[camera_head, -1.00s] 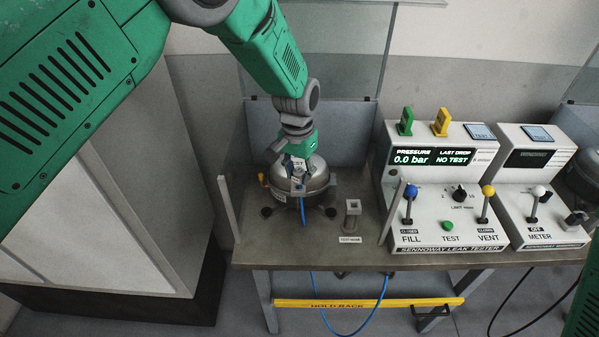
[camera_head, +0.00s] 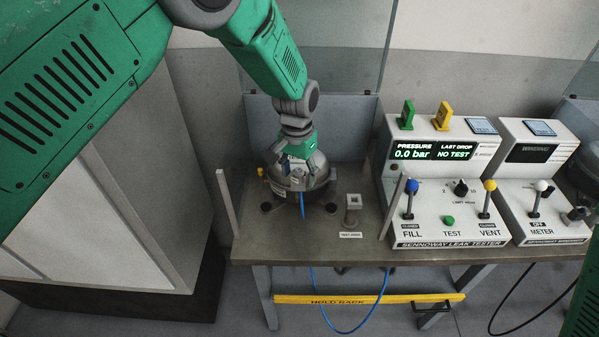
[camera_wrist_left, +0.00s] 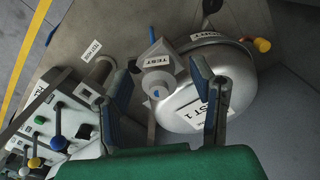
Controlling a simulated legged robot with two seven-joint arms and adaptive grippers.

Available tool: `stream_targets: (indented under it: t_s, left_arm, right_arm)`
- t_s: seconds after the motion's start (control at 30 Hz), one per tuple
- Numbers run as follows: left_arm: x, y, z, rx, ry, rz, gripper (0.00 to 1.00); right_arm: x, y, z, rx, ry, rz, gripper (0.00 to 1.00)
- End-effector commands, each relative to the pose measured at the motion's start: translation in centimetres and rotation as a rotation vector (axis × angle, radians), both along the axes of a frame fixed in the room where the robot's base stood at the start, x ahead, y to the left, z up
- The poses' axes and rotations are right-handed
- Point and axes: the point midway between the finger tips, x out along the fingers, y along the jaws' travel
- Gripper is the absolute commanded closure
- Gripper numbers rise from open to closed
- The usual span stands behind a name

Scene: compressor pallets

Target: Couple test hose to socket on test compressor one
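Test compressor one is a round metal shell (camera_head: 318,181) on the bench, marked TEST 1 in the left wrist view (camera_wrist_left: 225,65). The test hose's grey end block (camera_wrist_left: 158,82), with a TEST tag and blue hose end, sits at the compressor's near side. Its socket is hidden, so I cannot tell how fully they join. The blue hose (camera_head: 314,290) hangs below the bench edge. My left gripper (camera_head: 298,171) is open above the compressor. In the left wrist view its fingers (camera_wrist_left: 160,70) stand apart on either side of the hose end. My right gripper is out of view.
An empty hose post (camera_head: 353,210) stands to the right on the bench (camera_head: 335,252). The leak tester (camera_head: 450,205) reads 0.0 bar, NO TEST. A meter box (camera_head: 540,200) stands beside it. A thin upright post (camera_head: 228,215) is at the bench's left edge.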

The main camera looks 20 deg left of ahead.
Motion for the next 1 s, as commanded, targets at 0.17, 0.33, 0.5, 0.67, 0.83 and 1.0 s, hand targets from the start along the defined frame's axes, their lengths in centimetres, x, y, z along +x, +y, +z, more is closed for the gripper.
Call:
stream_targets:
  t_s: [0.17,0.33,0.5,0.67,0.83,1.0]
  left_arm:
    - [0.0,0.0,0.0,0.000,0.000,0.000,0.50]
    - [0.0,0.0,0.6,0.000,0.000,0.000,0.50]
    - [0.2,0.0,3.4,-0.001,-0.003,0.000,0.50]
    - [0.1,0.1,5.8,0.001,-0.001,0.000,0.50]
    - [0.2,0.1,7.2,0.001,0.001,0.000,0.50]
    - [0.2,0.1,7.4,0.001,0.002,0.000,0.50]
  right_arm:
    - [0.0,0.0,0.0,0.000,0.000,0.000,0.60]
    - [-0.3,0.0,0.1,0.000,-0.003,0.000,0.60]
    - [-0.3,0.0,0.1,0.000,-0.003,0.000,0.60]
    - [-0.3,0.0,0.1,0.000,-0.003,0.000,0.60]
    - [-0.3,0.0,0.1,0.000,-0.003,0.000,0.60]
    - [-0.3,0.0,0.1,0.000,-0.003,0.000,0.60]
